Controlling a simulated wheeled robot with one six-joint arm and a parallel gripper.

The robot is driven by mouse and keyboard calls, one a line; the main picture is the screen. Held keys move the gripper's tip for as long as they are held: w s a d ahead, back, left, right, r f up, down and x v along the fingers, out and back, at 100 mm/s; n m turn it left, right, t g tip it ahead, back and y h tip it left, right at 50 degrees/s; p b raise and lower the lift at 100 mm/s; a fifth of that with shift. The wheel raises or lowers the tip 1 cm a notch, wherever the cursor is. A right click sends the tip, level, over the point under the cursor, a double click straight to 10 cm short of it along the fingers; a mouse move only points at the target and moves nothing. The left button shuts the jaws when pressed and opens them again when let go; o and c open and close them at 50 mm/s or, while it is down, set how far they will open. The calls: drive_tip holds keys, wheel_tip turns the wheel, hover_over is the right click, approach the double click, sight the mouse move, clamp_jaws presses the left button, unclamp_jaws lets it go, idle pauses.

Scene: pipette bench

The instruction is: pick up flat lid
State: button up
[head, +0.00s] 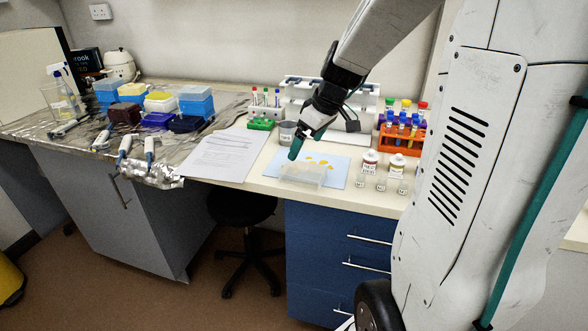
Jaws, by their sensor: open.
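A clear, flat, box-like piece (303,174), which looks like the flat lid, lies at the front edge of a light blue sheet (338,178) on the bench. It is see-through, so I cannot tell whether it is a lid alone or a lid on a shallow dish. My gripper (299,146) reaches down from the upper right, with its teal fingertips just above and behind the clear piece. It is open, with nothing visible between the fingers. It appears apart from the piece, though the exact gap is hard to judge.
Small bottles (370,162) and vials stand right of the sheet. An orange tube rack (401,138) is behind them. A grey cup (287,133) and green tube rack (261,124) stand behind left. Papers (225,154) lie left. Pipettes and coloured boxes occupy the far left bench.

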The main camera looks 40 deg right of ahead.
sight(303, 165)
drive_tip(key=shift+w+d+f, duration=0.35)
drive_tip(key=shift+d+f, duration=0.05)
drive_tip(key=shift+d, duration=0.2)
drive_tip(key=shift+w+d+f, duration=0.3)
drive_tip(key=shift+d+f, duration=0.1)
drive_tip(key=shift+d, duration=0.15)
drive_tip(key=x, duration=0.7)
drive_tip(key=shift+s+d+f, duration=0.1)
drive_tip(key=shift+s+f, duration=0.2)
drive_tip(key=shift+f, duration=0.1)
drive_tip(key=c, duration=0.9)
